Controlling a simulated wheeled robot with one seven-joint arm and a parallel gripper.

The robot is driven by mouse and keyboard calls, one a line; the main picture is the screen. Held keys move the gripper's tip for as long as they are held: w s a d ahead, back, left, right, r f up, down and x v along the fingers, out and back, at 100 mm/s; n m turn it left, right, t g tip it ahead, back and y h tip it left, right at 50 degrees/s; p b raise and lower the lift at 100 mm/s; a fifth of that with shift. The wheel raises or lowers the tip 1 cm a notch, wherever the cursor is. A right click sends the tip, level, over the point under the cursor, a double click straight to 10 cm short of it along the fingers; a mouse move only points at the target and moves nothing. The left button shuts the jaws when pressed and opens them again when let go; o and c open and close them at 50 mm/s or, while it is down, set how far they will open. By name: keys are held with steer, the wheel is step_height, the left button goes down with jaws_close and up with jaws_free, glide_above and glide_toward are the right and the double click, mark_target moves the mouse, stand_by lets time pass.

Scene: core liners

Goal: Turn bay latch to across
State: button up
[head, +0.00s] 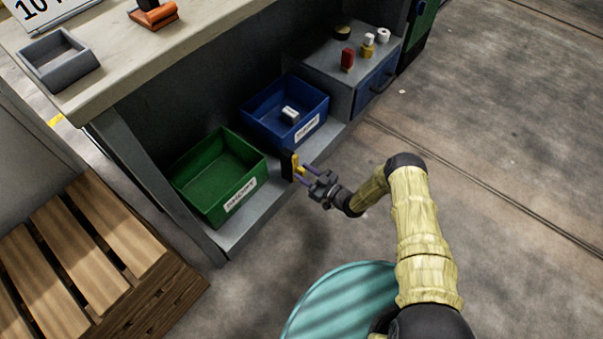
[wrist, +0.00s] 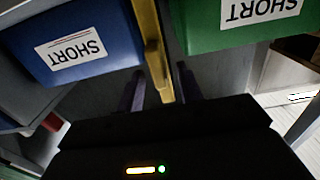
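The bay latch is a yellow bar (head: 297,164) by a dark upright plate (head: 287,165) at the shelf's front edge, between the green and blue bins. In the wrist view the yellow bar (wrist: 152,45) runs up the picture between the two bins. My gripper (head: 305,173) is at the latch, with its purple fingers pointing at it. In the wrist view my gripper (wrist: 161,84) has one finger on each side of the bar's lower end, with gaps visible. Whether either finger touches it is unclear.
The green bin (head: 245,171) and blue bin (head: 318,107) stand on the low shelf beside the latch; the blue one holds a pale block (head: 290,114). A workbench (head: 110,88) overhangs behind. A wooden pallet (head: 100,232) is at left. Floor at right is clear.

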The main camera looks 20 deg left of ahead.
steer(key=shift+x, duration=0.85)
jaws_close()
